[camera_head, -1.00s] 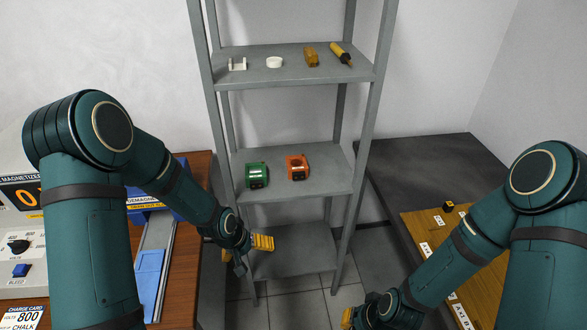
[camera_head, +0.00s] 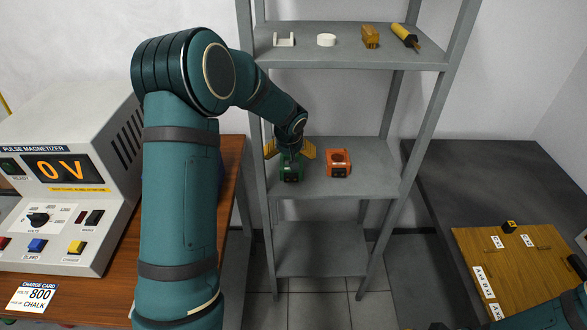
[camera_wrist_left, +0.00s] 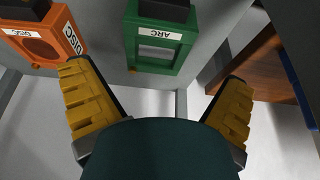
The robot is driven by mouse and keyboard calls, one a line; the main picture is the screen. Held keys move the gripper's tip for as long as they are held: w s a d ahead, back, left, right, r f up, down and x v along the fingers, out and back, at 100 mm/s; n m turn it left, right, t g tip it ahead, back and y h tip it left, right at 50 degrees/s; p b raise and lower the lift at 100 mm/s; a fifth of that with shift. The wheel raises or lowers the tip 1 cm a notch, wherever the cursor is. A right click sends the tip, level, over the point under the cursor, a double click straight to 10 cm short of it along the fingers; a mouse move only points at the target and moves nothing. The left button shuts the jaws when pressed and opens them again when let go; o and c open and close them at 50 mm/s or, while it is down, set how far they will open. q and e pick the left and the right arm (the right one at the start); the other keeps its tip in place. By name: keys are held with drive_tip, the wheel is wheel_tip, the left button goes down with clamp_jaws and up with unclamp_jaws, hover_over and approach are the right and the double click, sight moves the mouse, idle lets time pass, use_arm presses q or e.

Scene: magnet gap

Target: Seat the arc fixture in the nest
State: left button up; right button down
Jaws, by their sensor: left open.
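The green arc fixture (camera_head: 291,174) stands on the middle shelf, left of the orange disc fixture (camera_head: 338,164). In the left wrist view the green fixture (camera_wrist_left: 160,34) shows its "ARC" label and a rectangular window; the orange one (camera_wrist_left: 40,45) is at upper left. My left gripper (camera_head: 289,150) is at the green fixture, its yellow fingers spread to either side. In the wrist view the open fingers (camera_wrist_left: 155,78) have nothing between their tips, with the fixture beyond them. My right gripper is out of view. I cannot make out the nest; my left arm hides part of the left table.
The shelf unit's uprights (camera_head: 258,200) stand close beside my left arm. The upper shelf (camera_head: 350,58) holds several small parts. The pulse magnetizer (camera_head: 70,190) on the left table reads 0 V. A wooden board (camera_head: 510,265) lies at right. The lower shelf (camera_head: 320,262) is empty.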

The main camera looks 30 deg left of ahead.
use_arm(q)
drive_tip(key=x, duration=0.3)
drive_tip(key=b+x, duration=0.1)
drive_tip(key=x, duration=0.1)
drive_tip(key=shift+w+d+f, duration=0.1)
drive_tip(key=shift+d+f, duration=0.1)
drive_tip(key=shift+d, duration=0.05)
drive_tip(key=shift+r, duration=0.1)
drive_tip(key=c, duration=1.2)
